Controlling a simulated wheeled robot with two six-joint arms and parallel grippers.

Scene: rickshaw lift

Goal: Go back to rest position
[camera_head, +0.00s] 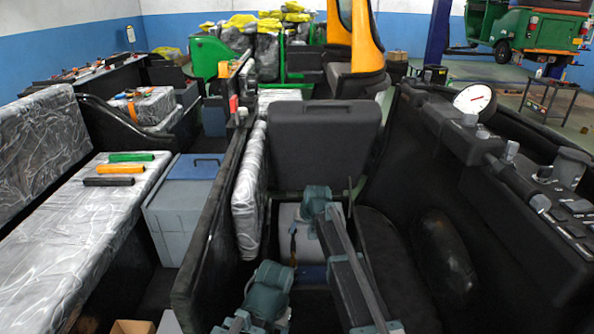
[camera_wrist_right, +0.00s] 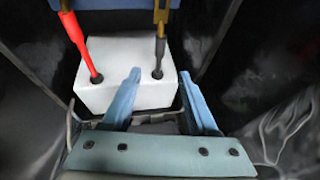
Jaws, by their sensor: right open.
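My right gripper (camera_wrist_right: 160,77) is open and empty in the right wrist view, its two blue fingers apart. A white battery-like box (camera_wrist_right: 125,78) lies just beyond the fingertips, with a red cable end (camera_wrist_right: 84,50) and a dark one (camera_wrist_right: 159,58) on its top. The head view shows part of this white box (camera_head: 306,238) low in the black vehicle body, partly hidden by my arm links. I cannot make out any fingers in the head view, and no left gripper shows.
Black vehicle walls stand close around my arms. To the left are a plastic-wrapped bench (camera_head: 75,235) with an orange-handled tool (camera_head: 120,168) and a green-handled tool (camera_head: 131,157), and a grey box with a blue lid (camera_head: 194,167). A round gauge (camera_head: 474,98) sits on the right-hand panel.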

